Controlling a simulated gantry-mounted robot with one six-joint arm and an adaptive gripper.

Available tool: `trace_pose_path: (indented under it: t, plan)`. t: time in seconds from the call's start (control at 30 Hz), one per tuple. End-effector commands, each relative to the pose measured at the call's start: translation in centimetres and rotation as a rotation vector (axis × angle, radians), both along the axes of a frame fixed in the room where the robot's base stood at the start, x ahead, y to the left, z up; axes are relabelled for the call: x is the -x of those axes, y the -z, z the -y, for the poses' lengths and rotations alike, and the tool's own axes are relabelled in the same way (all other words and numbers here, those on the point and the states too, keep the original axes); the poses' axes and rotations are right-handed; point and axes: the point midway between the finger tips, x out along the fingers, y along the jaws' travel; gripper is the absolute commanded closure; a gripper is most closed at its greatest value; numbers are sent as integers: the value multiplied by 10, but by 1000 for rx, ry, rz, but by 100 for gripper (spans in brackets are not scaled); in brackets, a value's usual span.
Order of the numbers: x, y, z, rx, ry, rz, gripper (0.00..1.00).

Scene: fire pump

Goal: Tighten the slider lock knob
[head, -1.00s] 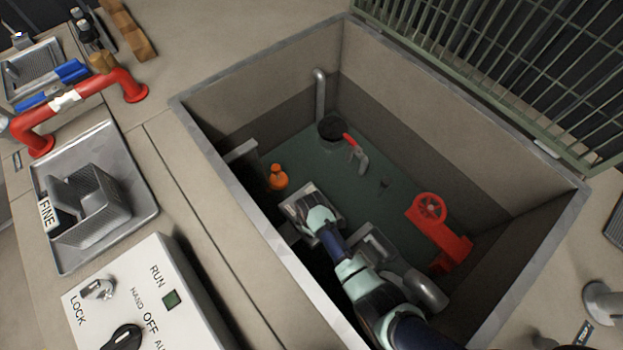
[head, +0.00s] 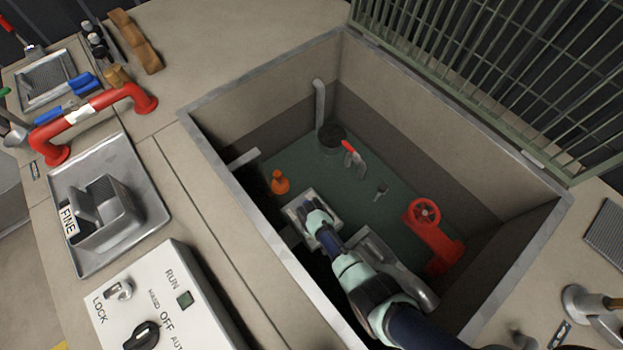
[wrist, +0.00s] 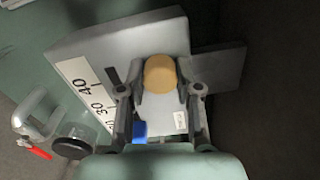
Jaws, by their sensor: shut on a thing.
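The slider lock knob looks like a tan, rounded knob (wrist: 160,72) in the wrist view. It stands on a pale grey block (wrist: 100,45) with a number scale (wrist: 85,92) along one edge. My gripper (wrist: 160,88) has one finger on each side of the knob and is shut on it. In the head view my gripper (head: 317,218) is down in the pit at the grey block (head: 294,209), where the knob is hidden. A small blue piece (wrist: 139,131) shows between the fingers near the palm.
The pit's metal rim (head: 240,180) surrounds my arm. A control box (head: 150,310) and a tray (head: 90,255) sit outside left.

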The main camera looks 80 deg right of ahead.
Motion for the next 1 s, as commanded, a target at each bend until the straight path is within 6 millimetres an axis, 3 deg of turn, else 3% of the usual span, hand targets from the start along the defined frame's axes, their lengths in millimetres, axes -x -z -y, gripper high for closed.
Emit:
trace_pose_path:
  t: [1.0]
  plan:
    - [0,0,0,0,915,0,100]
